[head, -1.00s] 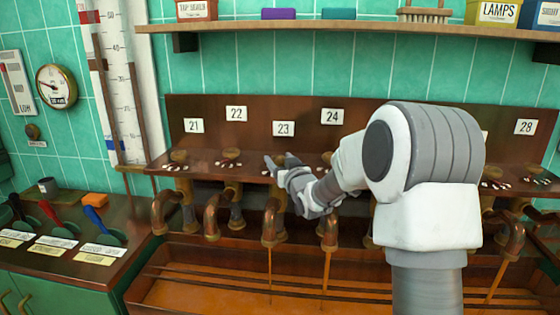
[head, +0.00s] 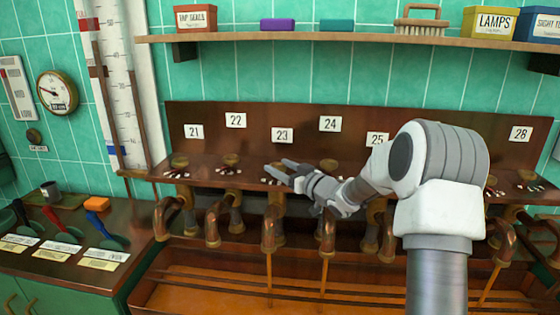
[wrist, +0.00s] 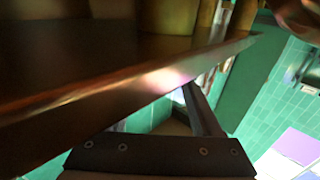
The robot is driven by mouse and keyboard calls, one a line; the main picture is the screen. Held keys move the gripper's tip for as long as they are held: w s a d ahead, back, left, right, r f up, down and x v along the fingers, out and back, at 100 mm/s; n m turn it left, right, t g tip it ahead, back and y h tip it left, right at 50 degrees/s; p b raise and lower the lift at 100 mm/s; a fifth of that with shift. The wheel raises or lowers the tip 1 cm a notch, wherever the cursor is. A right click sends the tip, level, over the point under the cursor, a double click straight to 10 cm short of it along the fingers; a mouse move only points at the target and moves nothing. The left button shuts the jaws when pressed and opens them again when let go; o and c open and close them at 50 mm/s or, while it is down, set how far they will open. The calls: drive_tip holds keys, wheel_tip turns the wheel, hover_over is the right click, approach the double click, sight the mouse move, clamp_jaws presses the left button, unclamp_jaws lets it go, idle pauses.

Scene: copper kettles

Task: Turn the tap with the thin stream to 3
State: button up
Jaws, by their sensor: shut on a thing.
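A row of copper taps runs along a dark wooden bench with number plates 21 to 28. The tap under plate 23 (head: 270,236) has a thin stream falling from its spout. The tap under plate 24 (head: 328,236) also runs, with a slightly fuller-looking stream. My gripper (head: 279,170) is at the ledge below plate 23 (head: 282,135), shut on what appears to be that tap's knob. In the wrist view one dark finger (wrist: 203,108) shows beside a shiny brown edge (wrist: 150,85).
Neighbouring knobs stand close by, under plate 22 (head: 231,159) and under plate 24 (head: 328,165). My arm hides part of the ledge to the right. A shelf (head: 350,38) with boxes and a brush runs above. Coloured levers stand on the left counter (head: 110,262).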

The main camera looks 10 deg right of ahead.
drive_tip(key=shift+d+n+g+y+p, duration=0.1)
drive_tip(key=shift+n+g+y+p, duration=0.75)
drive_tip(key=shift+y+p, duration=0.3)
drive_tip(key=o, duration=1.4)
drive_tip(key=shift+c, duration=0.2)
drive_tip(key=shift+f+b, duration=0.15)
drive_tip(key=shift+b, duration=0.3)
drive_tip(key=shift+f+m+t+h+b, duration=0.1)
drive_tip(key=shift+m+t+h+b, duration=0.45)
drive_tip(key=shift+h+b, duration=0.25)
drive_tip(key=shift+a+m+t+h+b, duration=0.3)
drive_tip(key=shift+m+t+h+b, duration=0.35)
drive_tip(key=shift+h+b, duration=0.4)
drive_tip(key=shift+s+a+r+m+t+h+b, duration=0.1)
drive_tip(key=shift+m+t+h+b, duration=0.25)
drive_tip(key=shift+m+h+b, duration=0.5)
drive_tip(key=shift+s+a+r+m+t+h+b, duration=0.1)
drive_tip(key=shift+m+t+h+b, duration=0.3)
drive_tip(key=shift+m+h, duration=0.85)
